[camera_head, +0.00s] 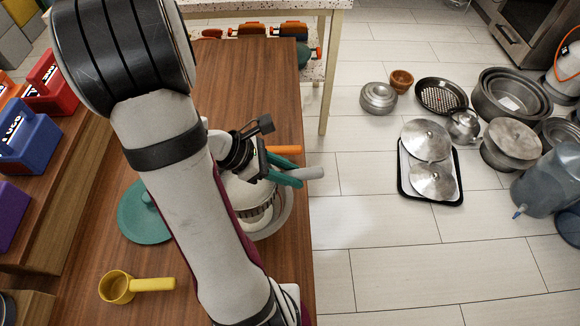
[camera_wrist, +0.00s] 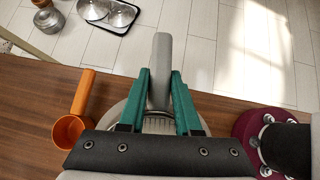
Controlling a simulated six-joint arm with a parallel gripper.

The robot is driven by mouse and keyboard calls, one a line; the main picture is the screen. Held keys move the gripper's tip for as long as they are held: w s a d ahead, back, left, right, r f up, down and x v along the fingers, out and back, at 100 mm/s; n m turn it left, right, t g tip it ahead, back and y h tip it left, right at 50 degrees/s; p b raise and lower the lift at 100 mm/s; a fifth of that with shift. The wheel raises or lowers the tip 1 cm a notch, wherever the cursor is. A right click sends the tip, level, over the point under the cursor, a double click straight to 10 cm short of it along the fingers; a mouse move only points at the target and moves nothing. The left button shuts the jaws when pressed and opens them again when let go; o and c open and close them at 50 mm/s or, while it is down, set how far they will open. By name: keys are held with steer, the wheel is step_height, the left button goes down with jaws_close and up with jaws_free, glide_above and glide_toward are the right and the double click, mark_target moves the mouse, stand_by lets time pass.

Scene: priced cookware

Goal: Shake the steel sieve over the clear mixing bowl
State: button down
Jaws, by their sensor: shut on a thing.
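The steel sieve's grey handle (camera_head: 308,173) sticks out past my gripper (camera_head: 292,179) at the table's right edge. In the wrist view the teal fingers of my gripper (camera_wrist: 160,76) are closed on both sides of the sieve handle (camera_wrist: 161,55). The sieve's round body is mostly hidden by my arm and gripper. The clear mixing bowl (camera_head: 283,222) is a pale round rim below the gripper, partly covered by my arm. The sieve appears over the bowl, but I cannot tell the height between them.
An orange cup (camera_wrist: 72,128) stands left of the gripper in the wrist view. A teal disc (camera_head: 140,222) and a yellow measuring cup (camera_head: 116,287) lie on the wooden table (camera_head: 240,75). Steel cookware, including a perforated pan (camera_head: 441,95), stands on the floor to the right.

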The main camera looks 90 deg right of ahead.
steer(key=shift+a, duration=0.7)
steer(key=shift+d, duration=1.45)
steer(key=shift+a, duration=0.1)
steer(key=shift+a, duration=1.35)
step_height(320, 180, up, 6)
